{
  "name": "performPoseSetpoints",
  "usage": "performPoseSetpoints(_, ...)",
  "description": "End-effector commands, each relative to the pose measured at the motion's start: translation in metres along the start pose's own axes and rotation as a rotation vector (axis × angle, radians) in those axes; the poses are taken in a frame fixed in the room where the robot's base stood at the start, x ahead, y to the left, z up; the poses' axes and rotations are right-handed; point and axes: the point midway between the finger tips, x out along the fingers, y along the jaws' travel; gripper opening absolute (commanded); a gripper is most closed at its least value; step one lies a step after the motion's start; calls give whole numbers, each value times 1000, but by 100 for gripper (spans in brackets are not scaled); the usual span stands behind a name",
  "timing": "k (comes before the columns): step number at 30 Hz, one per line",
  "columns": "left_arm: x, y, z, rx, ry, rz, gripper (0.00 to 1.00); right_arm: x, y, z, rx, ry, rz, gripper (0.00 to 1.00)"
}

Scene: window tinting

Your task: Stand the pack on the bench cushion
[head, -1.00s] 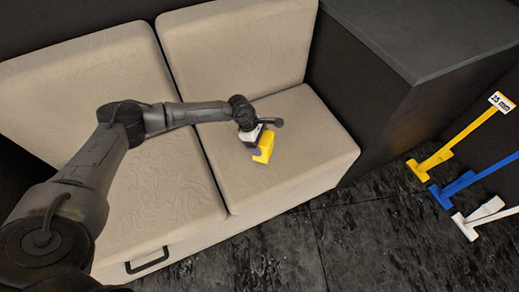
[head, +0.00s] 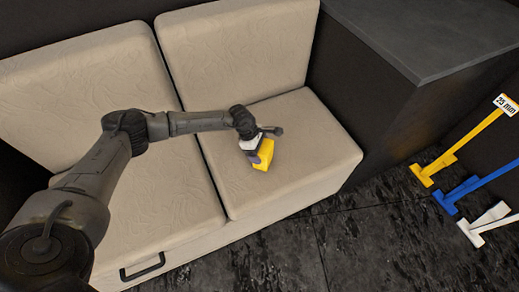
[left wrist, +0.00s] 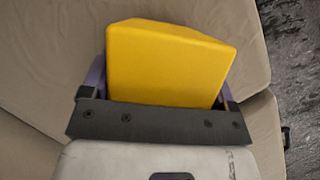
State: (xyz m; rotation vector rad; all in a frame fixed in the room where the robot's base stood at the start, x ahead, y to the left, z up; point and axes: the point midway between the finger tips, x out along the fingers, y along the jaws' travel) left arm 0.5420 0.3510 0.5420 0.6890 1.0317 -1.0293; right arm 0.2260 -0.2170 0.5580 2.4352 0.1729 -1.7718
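The pack (head: 264,156) is a yellow block over the right seat cushion (head: 310,150) of the beige bench. My left gripper (head: 258,150) is around the pack, with its jaws hiding part of it in the head view. In the left wrist view the pack (left wrist: 165,65) fills the space between the two purple-grey fingers (left wrist: 162,85), which look shut on its sides. The pack looks roughly upright in the head view. I cannot tell whether its lower end touches the cushion. My right gripper is not in view.
The backrest (head: 240,45) rises behind the cushion. A dark cabinet (head: 385,110) with a grey top stands to the right. The cushion around the pack is clear.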

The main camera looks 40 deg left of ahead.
Motion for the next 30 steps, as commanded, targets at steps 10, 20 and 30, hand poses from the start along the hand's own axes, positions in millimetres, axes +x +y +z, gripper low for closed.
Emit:
performPoseSetpoints(10, 0, 0, 0, 0, 0, 0, 100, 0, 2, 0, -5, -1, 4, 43)
performPoseSetpoints(20, -30, 0, 2, 0, 0, 1, 100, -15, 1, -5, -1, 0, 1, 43)
performPoseSetpoints(30, -91, 0, 3, 0, -1, 1, 100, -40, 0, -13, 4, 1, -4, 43)
